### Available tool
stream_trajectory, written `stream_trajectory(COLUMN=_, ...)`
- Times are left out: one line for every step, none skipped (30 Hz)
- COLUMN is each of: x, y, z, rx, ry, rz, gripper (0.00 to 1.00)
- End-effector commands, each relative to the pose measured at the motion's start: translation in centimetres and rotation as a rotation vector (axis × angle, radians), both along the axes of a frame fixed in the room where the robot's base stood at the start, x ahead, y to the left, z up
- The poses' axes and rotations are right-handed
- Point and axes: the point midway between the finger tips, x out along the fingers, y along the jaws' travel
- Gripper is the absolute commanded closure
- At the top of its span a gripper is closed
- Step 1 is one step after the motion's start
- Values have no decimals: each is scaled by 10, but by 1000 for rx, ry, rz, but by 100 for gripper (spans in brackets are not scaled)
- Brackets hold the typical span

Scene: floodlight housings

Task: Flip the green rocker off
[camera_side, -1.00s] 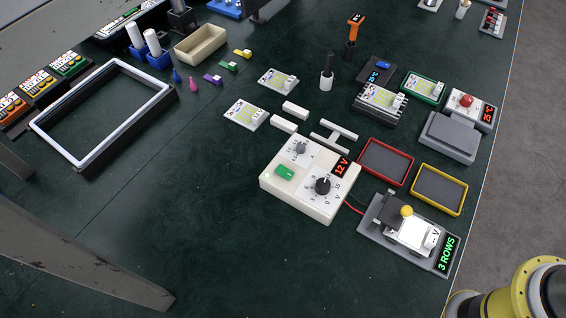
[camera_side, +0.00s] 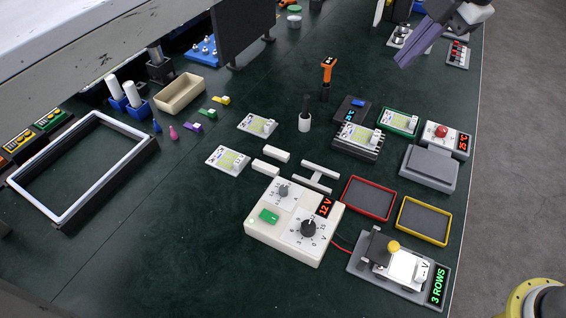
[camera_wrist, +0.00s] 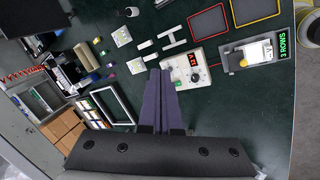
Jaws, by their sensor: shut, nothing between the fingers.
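The green rocker (camera_side: 269,216) sits on the top face of a cream power supply box (camera_side: 284,252), left of its black knob (camera_side: 308,228). The box's red display (camera_side: 324,207) reads 12 V. I cannot tell which side of the rocker is pressed down. In the wrist view the rocker (camera_wrist: 178,85) shows small, just right of my fingertips' outline. My gripper (camera_side: 402,64), with purple-grey fingers, is at the top right of the side view, well apart from the box. Its fingers are shut and empty; they also show in the wrist view (camera_wrist: 160,72).
A red-rimmed tray (camera_side: 366,198) and a yellow-rimmed tray (camera_side: 424,220) lie right of the box. A grey fixture (camera_side: 358,263) with a yellow ball knob and a 3 ROWS display stands close by. White bars (camera_side: 270,168) lie behind the box. The table left of the box is clear.

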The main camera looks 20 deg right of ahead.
Motion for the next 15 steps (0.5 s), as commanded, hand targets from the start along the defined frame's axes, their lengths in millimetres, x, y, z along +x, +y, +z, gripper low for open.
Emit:
stream_trajectory(x=10, y=21, z=-11, rx=-20, ry=15, rz=63, gripper=100)
stream_trajectory(x=14, y=32, z=-17, rx=-30, ry=20, rz=97, gripper=100)
stream_trajectory(x=19, y=47, z=-25, rx=-43, ry=27, rz=141, gripper=100)
stream_trajectory(x=23, y=58, z=-31, rx=-53, ry=34, rz=173, gripper=100)
stream_trajectory(x=26, y=69, z=-38, rx=-62, ry=41, rz=203, gripper=100)
stream_trajectory(x=29, y=85, z=-48, rx=-75, ry=51, rz=244, gripper=100)
stream_trajectory(x=30, y=97, z=-56, rx=-83, ry=59, rz=271, gripper=100)
stream_trajectory(x=32, y=108, z=-65, rx=-91, ry=68, rz=298, gripper=100)
stream_trajectory(x=32, y=124, z=-76, rx=-101, ry=79, rz=329, gripper=100)
stream_trajectory(x=32, y=135, z=-85, rx=-108, ry=89, rz=351, gripper=100)
stream_trajectory(x=31, y=146, z=-95, rx=-114, ry=99, rz=369, gripper=100)
stream_trajectory(x=29, y=160, z=-107, rx=-122, ry=111, rz=392, gripper=100)
stream_trajectory(x=28, y=169, z=-116, rx=-129, ry=121, rz=406, gripper=100)
stream_trajectory(x=25, y=178, z=-126, rx=-136, ry=132, rz=421, gripper=100)
stream_trajectory(x=22, y=189, z=-137, rx=-145, ry=145, rz=440, gripper=100)
